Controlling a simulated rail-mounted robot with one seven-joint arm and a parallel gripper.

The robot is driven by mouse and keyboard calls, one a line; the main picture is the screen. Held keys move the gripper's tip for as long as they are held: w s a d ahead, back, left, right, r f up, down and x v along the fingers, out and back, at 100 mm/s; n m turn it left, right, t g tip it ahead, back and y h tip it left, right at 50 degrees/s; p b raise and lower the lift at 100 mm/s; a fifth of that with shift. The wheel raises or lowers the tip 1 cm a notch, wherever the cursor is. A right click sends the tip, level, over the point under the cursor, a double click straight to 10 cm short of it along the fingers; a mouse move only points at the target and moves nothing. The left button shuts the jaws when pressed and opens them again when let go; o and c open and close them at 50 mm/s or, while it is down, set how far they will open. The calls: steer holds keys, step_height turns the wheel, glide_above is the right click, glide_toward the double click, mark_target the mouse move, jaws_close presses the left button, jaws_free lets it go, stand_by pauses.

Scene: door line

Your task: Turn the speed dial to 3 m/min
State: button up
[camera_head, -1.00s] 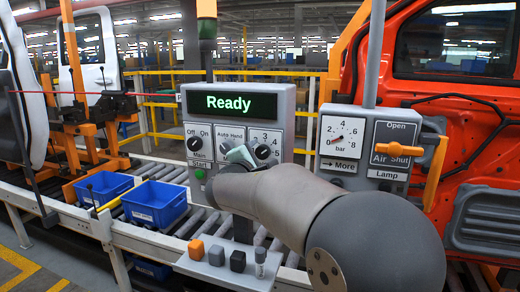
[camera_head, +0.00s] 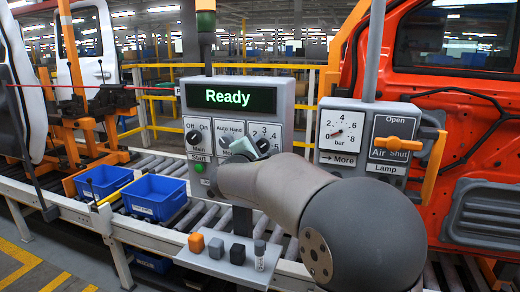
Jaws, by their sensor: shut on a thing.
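The grey control panel (camera_head: 285,92) stands at the centre with a green "Ready" display. Its speed dial (camera_head: 264,146) is a dark knob on a white numbered plate at the panel's right. My gripper (camera_head: 250,147) is at the dial from the left, shut on it. My arm comes in from the lower right and hides the lower part of the dial plate. The dial's pointer and some numbers are too small or covered to read surely. The Auto/Hand knob (camera_head: 226,141) is just left of my gripper, partly covered.
The Main knob (camera_head: 194,137) and green Start button (camera_head: 199,168) are further left. To the right are a pressure gauge (camera_head: 341,130) and an orange air handle (camera_head: 396,142). A grey shelf (camera_head: 215,262) with small blocks is below. Blue bins (camera_head: 155,197) sit on the rollers.

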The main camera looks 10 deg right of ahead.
steer(key=n+b, duration=0.1)
steer(key=n, duration=0.4)
steer(key=shift+b, duration=0.4)
steer(key=shift+n, duration=2.2)
steer(key=o, duration=1)
steer(key=b+v, duration=0.3)
steer(key=v, duration=1.4)
steer(key=shift+s+a+b, duration=0.1)
steer(key=shift+s+b, duration=0.15)
steer(key=shift+b, duration=0.15)
